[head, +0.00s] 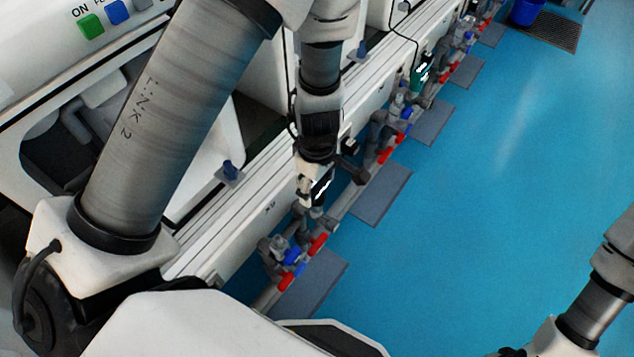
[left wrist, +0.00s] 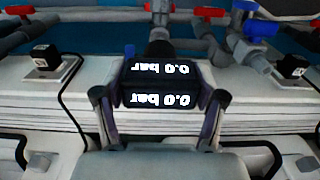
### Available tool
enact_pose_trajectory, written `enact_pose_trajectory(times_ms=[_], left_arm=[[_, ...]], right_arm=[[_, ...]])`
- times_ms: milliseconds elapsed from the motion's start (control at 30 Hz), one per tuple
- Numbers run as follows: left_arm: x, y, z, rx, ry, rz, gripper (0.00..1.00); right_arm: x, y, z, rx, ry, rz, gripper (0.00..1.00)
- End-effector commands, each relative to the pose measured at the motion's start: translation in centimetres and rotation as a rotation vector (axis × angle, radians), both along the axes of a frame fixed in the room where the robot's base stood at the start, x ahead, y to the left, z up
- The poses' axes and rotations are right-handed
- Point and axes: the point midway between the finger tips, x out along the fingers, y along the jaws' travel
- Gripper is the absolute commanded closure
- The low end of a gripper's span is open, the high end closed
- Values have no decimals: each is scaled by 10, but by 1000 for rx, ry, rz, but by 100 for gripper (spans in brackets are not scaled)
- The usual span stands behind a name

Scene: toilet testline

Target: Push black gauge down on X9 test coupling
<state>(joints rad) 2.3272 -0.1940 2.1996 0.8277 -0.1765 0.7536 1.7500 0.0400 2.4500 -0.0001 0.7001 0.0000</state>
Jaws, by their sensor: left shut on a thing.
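The black gauge (head: 322,187) is between the fingers of my left gripper (head: 312,186), above the grey pipework by the panel marked X9 (head: 270,206). In the left wrist view, the gauge (left wrist: 160,84) shows two upside-down "0.0 bar" readings. The left gripper's fingers (left wrist: 158,115) are shut on its two sides. The X9 test coupling (head: 317,212) is just below the gauge in the head view, partly hidden; I cannot tell how fully the gauge sits on it. Part of my right arm shows at the lower right, but its gripper is out of view.
Pipes with red (head: 318,243) and blue (head: 291,256) valve handles run along the bench front. Another gauge (head: 422,68) stands farther along the line. Grey mats (head: 382,195) lie on the open blue floor (head: 500,200). A blue bucket (head: 524,12) is at the back.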

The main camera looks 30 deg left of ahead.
Motion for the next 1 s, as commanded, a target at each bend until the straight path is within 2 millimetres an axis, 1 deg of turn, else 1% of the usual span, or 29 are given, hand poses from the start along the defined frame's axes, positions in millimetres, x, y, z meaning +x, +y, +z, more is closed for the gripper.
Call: enact_pose_trajectory(times_ms=[167, 1000], left_arm=[[0, 0, -1, 0, 0, 0, 68], [0, 0, -18, 0, 0, 0, 68]], right_arm=[[0, 0, -1, 0, 0, 0, 60], [0, 0, -17, 0, 0, 0, 60]])
